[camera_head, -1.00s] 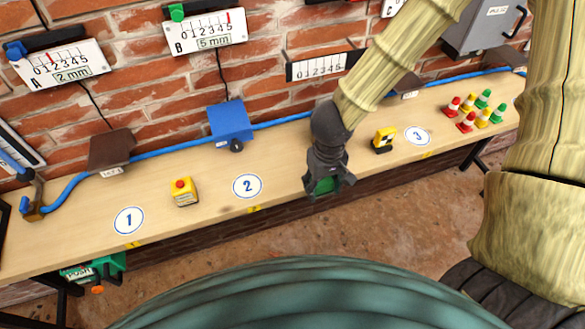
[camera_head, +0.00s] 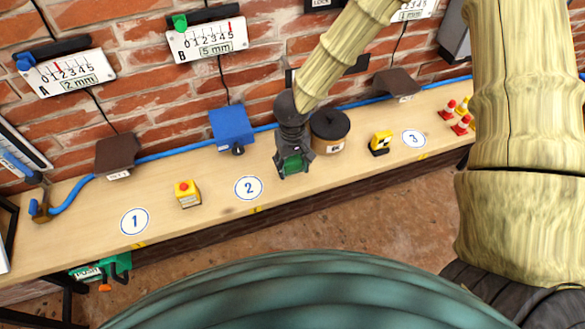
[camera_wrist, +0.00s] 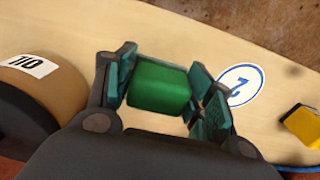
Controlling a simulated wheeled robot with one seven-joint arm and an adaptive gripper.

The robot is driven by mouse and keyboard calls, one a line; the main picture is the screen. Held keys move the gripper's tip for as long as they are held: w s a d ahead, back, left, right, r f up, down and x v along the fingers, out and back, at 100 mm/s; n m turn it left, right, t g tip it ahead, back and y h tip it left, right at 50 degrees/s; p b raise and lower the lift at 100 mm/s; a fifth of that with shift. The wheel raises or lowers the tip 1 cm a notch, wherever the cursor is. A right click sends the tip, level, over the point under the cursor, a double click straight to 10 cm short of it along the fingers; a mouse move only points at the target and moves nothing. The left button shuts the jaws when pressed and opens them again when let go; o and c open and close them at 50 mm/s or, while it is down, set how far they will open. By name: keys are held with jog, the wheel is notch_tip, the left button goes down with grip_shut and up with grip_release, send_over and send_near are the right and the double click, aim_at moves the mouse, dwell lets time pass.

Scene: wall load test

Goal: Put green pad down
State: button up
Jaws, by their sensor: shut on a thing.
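The green pad (camera_wrist: 160,86) is a small bright green block held between the fingers of my gripper (camera_wrist: 165,88) in the wrist view. In the head view my gripper (camera_head: 291,164) is over the wooden shelf (camera_head: 330,170), right of the round label 2 (camera_head: 248,188), with part of the green pad (camera_head: 292,165) showing between its fingers. I cannot tell whether the pad touches the shelf or is a little above it. In the wrist view label 2 (camera_wrist: 241,85) is just right of the fingers.
A dark-lidded round container (camera_head: 330,130) stands close right of my gripper; its tan side (camera_wrist: 48,95) shows in the wrist view. A blue box (camera_head: 232,128) is to the left at the wall. A yellow button box (camera_head: 188,193) and yellow-black block (camera_head: 380,143) stand on the shelf.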

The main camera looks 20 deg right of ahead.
aim_at(292, 171)
jog(key=shift+f, duration=1.4)
jog(key=shift+s, duration=0.1)
jog(key=o, duration=1.1)
jog(key=shift+f, duration=0.15)
jog(key=shift+o, duration=0.2)
notch_tip(292, 171, up, 12)
jog(key=shift+r, duration=0.2)
jog(key=shift+f, duration=0.1)
